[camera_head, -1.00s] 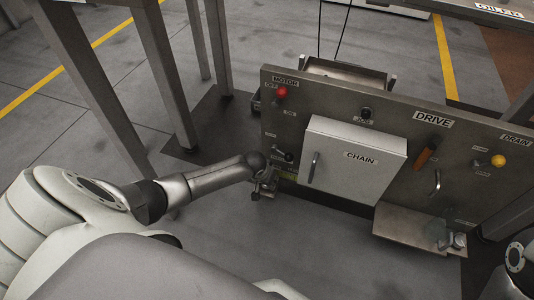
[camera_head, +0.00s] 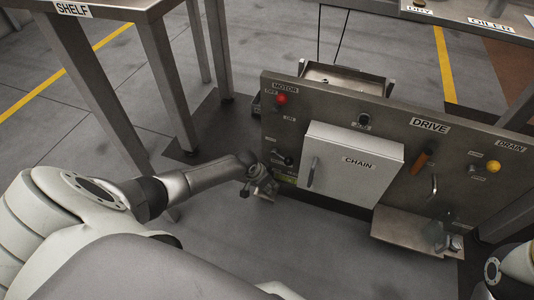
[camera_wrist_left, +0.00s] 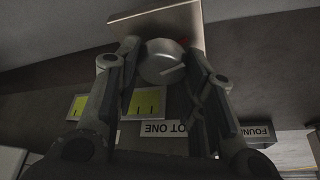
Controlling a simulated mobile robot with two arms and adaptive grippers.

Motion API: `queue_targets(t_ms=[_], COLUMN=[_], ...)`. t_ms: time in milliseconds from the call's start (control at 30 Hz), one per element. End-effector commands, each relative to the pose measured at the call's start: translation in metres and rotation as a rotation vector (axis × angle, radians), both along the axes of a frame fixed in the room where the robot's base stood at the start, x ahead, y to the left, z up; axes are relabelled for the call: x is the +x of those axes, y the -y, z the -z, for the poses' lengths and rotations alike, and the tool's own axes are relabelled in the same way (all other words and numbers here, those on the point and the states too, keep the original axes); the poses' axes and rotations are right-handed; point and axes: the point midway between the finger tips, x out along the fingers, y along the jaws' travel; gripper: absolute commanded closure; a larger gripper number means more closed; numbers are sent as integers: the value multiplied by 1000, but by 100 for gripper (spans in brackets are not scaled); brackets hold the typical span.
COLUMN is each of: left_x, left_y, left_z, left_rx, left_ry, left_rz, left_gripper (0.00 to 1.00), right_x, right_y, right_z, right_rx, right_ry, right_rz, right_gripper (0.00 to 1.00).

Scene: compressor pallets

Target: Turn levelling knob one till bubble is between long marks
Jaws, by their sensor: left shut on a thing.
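The levelling knob (camera_wrist_left: 163,62) is a round, pale grey knob with a slot-like line across its face. My left gripper (camera_wrist_left: 163,50) is shut on it, one finger on each side. In the head view my left gripper (camera_head: 263,186) is at the lower left edge of the drive panel, and the knob is too small to make out. The yellow-green level vial (camera_wrist_left: 149,102) with black marks lies beside the knob. My left finger covers part of the vial, and I cannot make out the bubble. My right gripper is out of view.
The drive panel (camera_head: 390,125) carries a white chain box (camera_head: 352,165), a red motor knob (camera_head: 281,99), an orange handle (camera_head: 420,163) and a yellow drain knob (camera_head: 493,167). Shelf legs (camera_head: 172,75) stand left of it. The floor in front is clear.

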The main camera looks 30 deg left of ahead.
Motion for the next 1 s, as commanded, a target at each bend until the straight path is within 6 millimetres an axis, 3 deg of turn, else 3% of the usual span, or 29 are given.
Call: queue_targets(t_ms=[33,67,200,667,1000], left_x=[0,0,0,-2,-16], left_y=[0,0,0,-1,-5], left_z=[0,0,0,-5,-41], left_rx=[0,0,0,0,2], left_ry=[0,0,0,1,2], left_rz=[1,0,0,0,0], left_gripper=[87,59,41,41,41], right_x=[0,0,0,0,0], right_y=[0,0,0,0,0], right_z=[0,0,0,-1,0], right_rx=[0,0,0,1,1], right_ry=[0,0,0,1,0], right_rz=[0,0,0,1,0], right_gripper=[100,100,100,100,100])
